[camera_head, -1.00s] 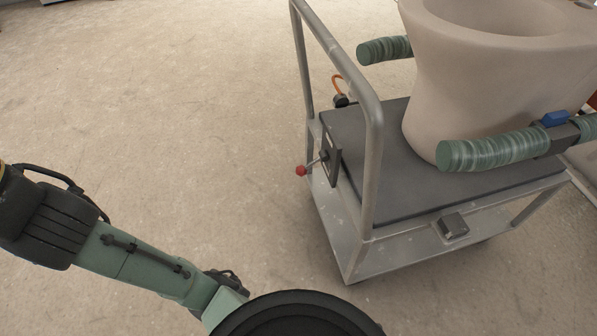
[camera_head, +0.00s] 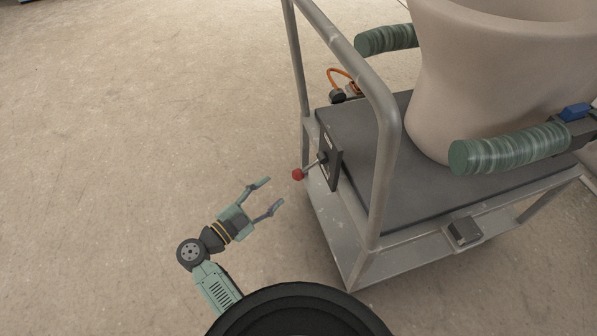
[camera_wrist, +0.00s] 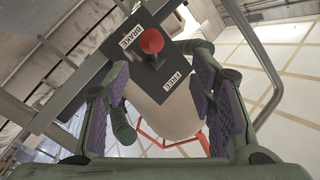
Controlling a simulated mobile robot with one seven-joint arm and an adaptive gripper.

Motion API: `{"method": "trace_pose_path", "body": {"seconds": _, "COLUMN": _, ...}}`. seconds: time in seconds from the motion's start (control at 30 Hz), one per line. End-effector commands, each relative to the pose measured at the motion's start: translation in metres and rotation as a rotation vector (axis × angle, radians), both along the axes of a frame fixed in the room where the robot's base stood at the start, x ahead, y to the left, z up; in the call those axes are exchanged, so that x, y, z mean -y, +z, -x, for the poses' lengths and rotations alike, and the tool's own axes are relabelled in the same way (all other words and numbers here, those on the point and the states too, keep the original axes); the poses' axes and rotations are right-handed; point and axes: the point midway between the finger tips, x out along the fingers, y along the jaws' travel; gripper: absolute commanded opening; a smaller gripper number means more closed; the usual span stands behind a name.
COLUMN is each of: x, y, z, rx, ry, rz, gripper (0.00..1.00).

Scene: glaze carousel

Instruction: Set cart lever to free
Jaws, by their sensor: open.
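The cart lever is a short metal rod with a red ball knob (camera_head: 298,174), sticking out from a dark plate (camera_head: 331,162) on the near-left end of the cart. In the wrist view the red knob (camera_wrist: 151,41) lies above the middle of the gap between the fingers. The plate there reads BRAKE at upper left and FREE at lower right; the knob appears nearer the BRAKE word. My gripper (camera_head: 274,193) is open and empty, its fingertips pointing at the knob, a small gap to the knob's left. In the wrist view the two fingers (camera_wrist: 160,78) flank the plate without touching the knob.
The grey cart (camera_head: 362,255) has a tall handle rail (camera_head: 378,130) beside the lever. It carries a large beige vessel (camera_head: 455,85) and green padded bars (camera_head: 510,148). An orange hose (camera_head: 343,74) shows behind. The floor left of the cart is clear.

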Motion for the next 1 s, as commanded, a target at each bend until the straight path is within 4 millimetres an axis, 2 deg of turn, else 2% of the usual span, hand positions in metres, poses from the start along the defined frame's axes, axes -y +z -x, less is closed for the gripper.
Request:
{"method": "trace_pose_path", "body": {"seconds": 0.07, "x": 0.007, "y": -0.009, "z": 0.002, "rx": -0.028, "ry": -0.018, "rz": 0.005, "gripper": 0.51}}
{"method": "trace_pose_path", "body": {"seconds": 0.17, "x": 0.014, "y": -0.010, "z": -0.003, "rx": -0.033, "ry": -0.024, "rz": 0.004, "gripper": 0.51}}
{"method": "trace_pose_path", "body": {"seconds": 0.6, "x": 0.068, "y": -0.008, "z": -0.059, "rx": -0.027, "ry": -0.022, "rz": 0.003, "gripper": 0.51}}
{"method": "trace_pose_path", "body": {"seconds": 0.8, "x": 0.079, "y": -0.008, "z": -0.071, "rx": -0.026, "ry": -0.018, "rz": 0.003, "gripper": 0.51}}
{"method": "trace_pose_path", "body": {"seconds": 1.0, "x": 0.081, "y": -0.009, "z": -0.073, "rx": -0.026, "ry": -0.018, "rz": 0.003, "gripper": 0.51}}
